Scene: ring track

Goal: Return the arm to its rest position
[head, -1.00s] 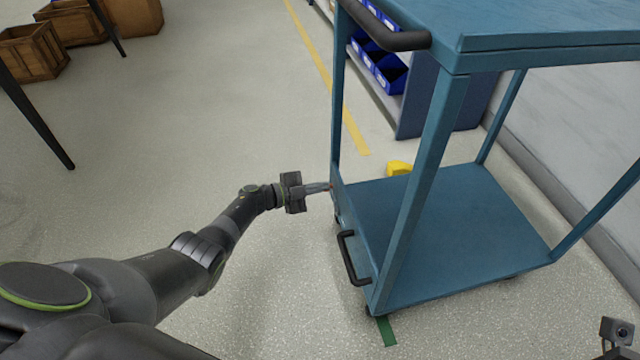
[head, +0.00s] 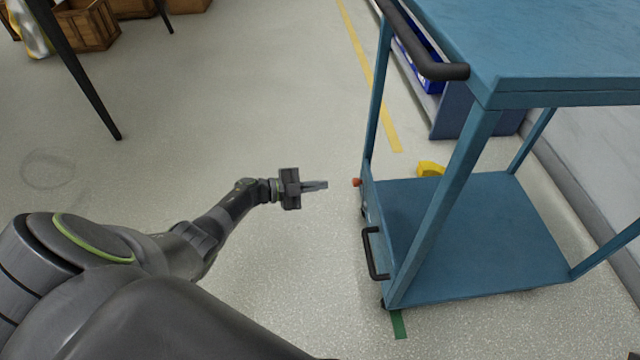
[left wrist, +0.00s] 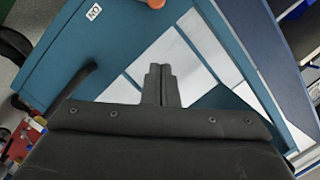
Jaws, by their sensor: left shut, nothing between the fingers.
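My left gripper (head: 316,185) is shut and empty. It reaches out over the floor, just left of the blue cart's lower shelf, with a gap between its fingertips and the cart. In the left wrist view its closed fingers (left wrist: 162,84) point toward the blue cart (left wrist: 110,40). My left arm comes in from the lower left and is stretched forward. My right gripper does not show.
The blue cart (head: 470,235) stands on the right, with a black handle on top and a lower one. A small orange knob (head: 357,182) sticks out near my fingertips. A yellow object (head: 430,169) lies behind the lower shelf.

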